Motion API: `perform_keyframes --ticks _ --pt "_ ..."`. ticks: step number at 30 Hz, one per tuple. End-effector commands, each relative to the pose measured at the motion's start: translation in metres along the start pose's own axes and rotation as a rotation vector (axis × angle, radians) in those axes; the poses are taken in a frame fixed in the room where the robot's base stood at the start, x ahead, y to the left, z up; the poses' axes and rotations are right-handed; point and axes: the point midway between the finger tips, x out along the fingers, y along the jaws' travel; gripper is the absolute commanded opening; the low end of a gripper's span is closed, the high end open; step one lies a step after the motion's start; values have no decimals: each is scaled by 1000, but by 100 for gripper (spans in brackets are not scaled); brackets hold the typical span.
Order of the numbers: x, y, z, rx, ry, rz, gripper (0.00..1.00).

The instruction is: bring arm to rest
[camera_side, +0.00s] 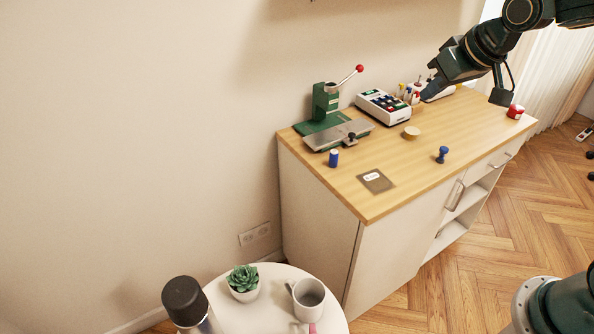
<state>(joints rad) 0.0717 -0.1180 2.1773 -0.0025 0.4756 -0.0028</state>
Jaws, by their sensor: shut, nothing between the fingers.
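My arm reaches in from the top right of the side view. My gripper (428,95) is at the end of the dark arm, above the back right part of the wooden-topped cabinet (450,112). It points down and to the left, close in the picture to the small upright tools and the white box at the back. The fingers are small and dark here. They are shut with nothing between them. I cannot tell the exact height of the gripper above the top.
A green press with a red-knobbed lever (322,105), a button box (383,106), a wooden disc (411,132), blue pieces (441,154) (333,158), a square plate (375,181) and a red item (515,111) stand on the cabinet. A round white table (262,315) holds a plant, mug and bottle.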

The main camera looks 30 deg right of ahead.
Motion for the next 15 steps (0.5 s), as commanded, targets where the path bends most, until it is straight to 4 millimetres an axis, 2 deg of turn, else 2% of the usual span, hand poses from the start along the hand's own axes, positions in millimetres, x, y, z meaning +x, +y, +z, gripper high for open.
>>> perform_keyframes --ticks 1,6,15 --pt "-12 -2 8 -4 -1 -3 0" --pt "-45 -7 40 -16 -26 -11 0" --pt "-92 -12 103 -36 -68 -24 0"
